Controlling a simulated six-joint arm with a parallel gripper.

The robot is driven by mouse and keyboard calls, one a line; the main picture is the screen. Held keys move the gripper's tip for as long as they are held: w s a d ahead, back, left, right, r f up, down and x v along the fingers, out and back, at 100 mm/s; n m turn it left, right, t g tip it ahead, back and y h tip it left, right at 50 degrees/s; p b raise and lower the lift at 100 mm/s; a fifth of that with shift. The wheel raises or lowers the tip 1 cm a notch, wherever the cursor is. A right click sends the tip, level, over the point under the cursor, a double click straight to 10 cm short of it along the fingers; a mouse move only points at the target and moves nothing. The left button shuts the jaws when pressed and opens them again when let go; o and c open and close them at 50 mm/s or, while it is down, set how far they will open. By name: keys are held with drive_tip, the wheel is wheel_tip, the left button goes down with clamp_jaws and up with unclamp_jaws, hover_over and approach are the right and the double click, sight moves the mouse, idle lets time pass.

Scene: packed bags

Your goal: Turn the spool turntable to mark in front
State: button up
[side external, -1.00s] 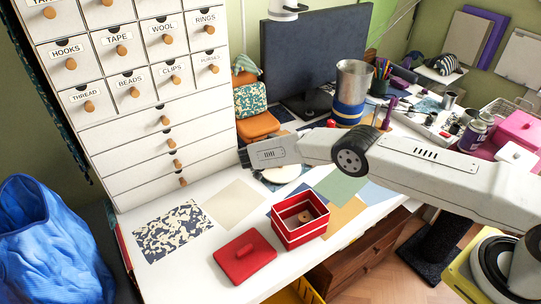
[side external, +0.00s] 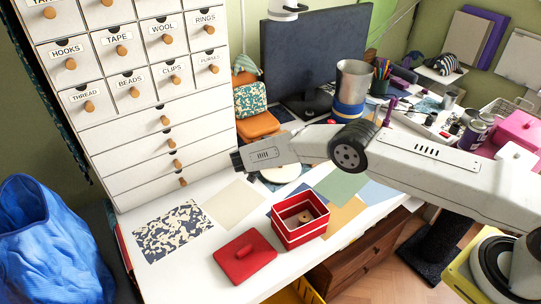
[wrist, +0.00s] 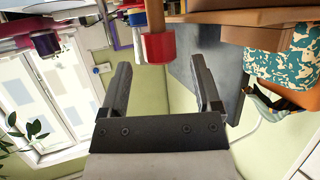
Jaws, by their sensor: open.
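My gripper (side external: 237,160) is at the left end of my arm, level above the white desk. In the wrist view my gripper (wrist: 160,61) is open, its two dark fingers wide apart with nothing touching them. A wooden post with a red cap or spool (wrist: 158,48) shows beyond the gap between the fingers. In the side view a pale round disc (side external: 284,173), possibly the turntable, lies on the desk partly hidden behind my arm. I cannot see a mark on it or tell which way it faces.
An open red box (side external: 300,238) and its red lid (side external: 244,258) lie near the front edge. A drawer cabinet (side external: 150,150) stands left, a monitor (side external: 315,55) behind. An orange box (side external: 258,125) stands close behind my gripper. The patterned sheet (side external: 172,232) lies flat in free room.

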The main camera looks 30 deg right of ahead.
drive_tip(key=shift+v, duration=2.25)
